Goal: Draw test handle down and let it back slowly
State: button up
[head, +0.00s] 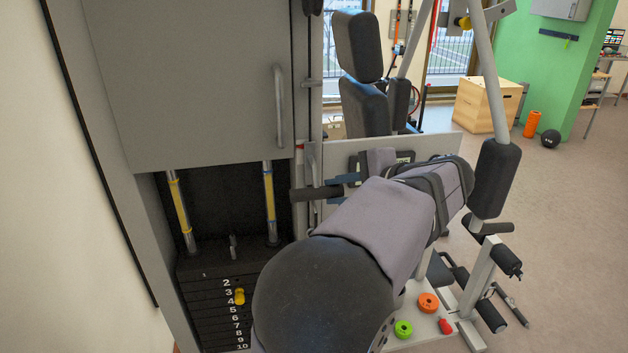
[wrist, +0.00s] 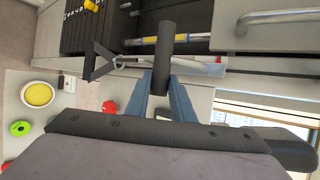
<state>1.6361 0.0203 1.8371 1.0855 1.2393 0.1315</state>
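A black cylindrical bar, taken to be the test handle (head: 312,193), lies level in front of the weight machine in the head view. It also shows in the wrist view (wrist: 164,48), its near end between my blue-grey fingers. My gripper (head: 345,184) reaches the bar's right end from the right. In the wrist view my gripper (wrist: 162,88) has a finger along each side of the bar, and both appear to touch it, so it looks shut on it. My arm hides what lies behind and below it.
The grey weight-stack cabinet (head: 195,75) with a numbered stack (head: 210,300) and yellow pin (head: 239,297) stands left. Padded machine arms (head: 495,175) stand right. A black strap handle (wrist: 100,62) hangs beside the bar in the wrist view. Open floor (head: 560,210) lies at right.

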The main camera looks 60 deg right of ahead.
grip_shut()
jog(key=shift+f, duration=0.15)
notch_tip(320, 180, down, 10)
jog(key=b, duration=0.9)
dwell(0.9)
jog(key=shift+r+p, duration=3.9)
jog(key=shift+r, duration=1)
jog(key=o, duration=1.4)
grip_release()
